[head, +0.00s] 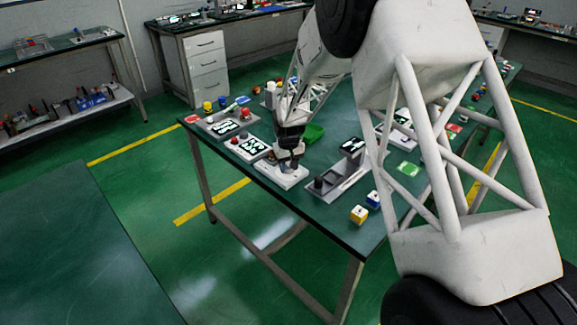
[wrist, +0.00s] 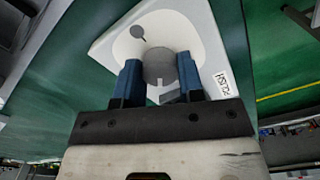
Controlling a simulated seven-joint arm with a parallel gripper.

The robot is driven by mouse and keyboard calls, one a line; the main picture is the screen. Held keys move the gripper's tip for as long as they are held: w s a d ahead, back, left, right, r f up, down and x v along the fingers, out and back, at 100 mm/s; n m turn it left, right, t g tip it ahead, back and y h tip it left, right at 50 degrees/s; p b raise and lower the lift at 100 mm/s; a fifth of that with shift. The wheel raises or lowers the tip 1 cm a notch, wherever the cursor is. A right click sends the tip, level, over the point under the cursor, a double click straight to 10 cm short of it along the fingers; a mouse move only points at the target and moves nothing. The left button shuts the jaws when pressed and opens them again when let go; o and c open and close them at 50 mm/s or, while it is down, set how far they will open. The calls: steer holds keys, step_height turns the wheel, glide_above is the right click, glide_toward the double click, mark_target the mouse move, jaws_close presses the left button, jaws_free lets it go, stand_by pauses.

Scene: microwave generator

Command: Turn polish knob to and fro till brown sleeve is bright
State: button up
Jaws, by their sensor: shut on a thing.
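In the wrist view, my gripper (wrist: 161,84) has its two blue fingers on either side of the round grey polish knob (wrist: 159,64), shut on it. The knob sits on a white base plate (wrist: 196,24) with a label reading "POLISH". A small dark round piece with a short stem (wrist: 137,32) shows on the plate beyond the knob. In the head view, my gripper (head: 290,162) is down at the white polish base (head: 283,178) near the table's front edge; the knob is hidden there. I cannot make out a brown sleeve in either view.
The green table (head: 262,190) carries several devices close by.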

mark_target(288, 166)
steer(key=shift+n, duration=0.9)
steer(key=o, duration=0.9)
steer(key=shift+r, duration=0.1)
steer(key=shift+r, duration=3.85)
